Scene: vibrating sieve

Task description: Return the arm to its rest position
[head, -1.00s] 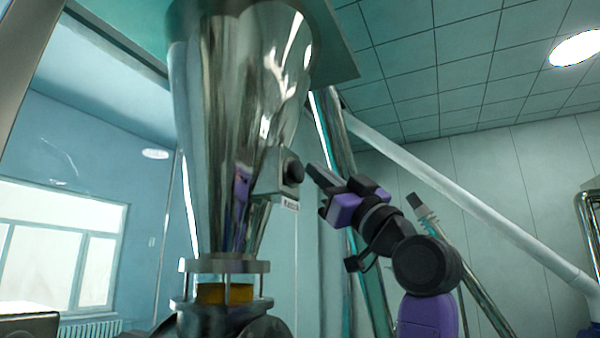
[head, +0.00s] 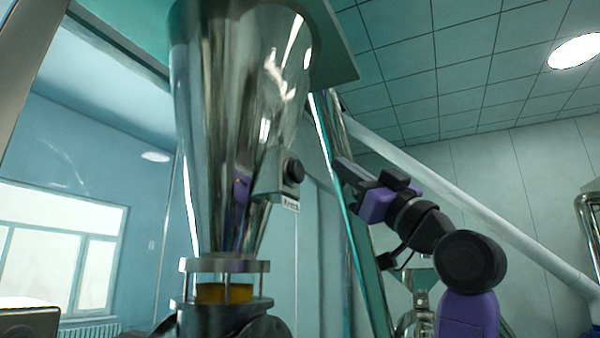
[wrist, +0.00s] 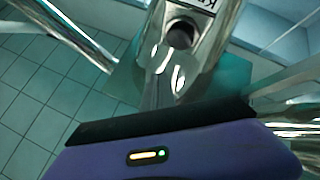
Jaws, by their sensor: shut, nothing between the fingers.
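My arm, purple and black, rises at the right of the head view. My gripper (head: 342,165) points up and left toward the steel hopper (head: 225,120), with a clear gap between them. Its fingers are shut and hold nothing. In the wrist view, my gripper (wrist: 158,100) shows as dark fingers beyond the purple housing. A small box with a round black knob (head: 293,171) sits on the hopper's right side; the knob (wrist: 181,35) also shows in the wrist view, beyond the fingertips.
A pale slanted pipe (head: 480,211) runs behind my arm. A steel post (head: 335,130) stands between the hopper and my arm. An orange-yellow ring (head: 223,293) sits below the hopper between two flanges. A window (head: 60,245) is at the far left.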

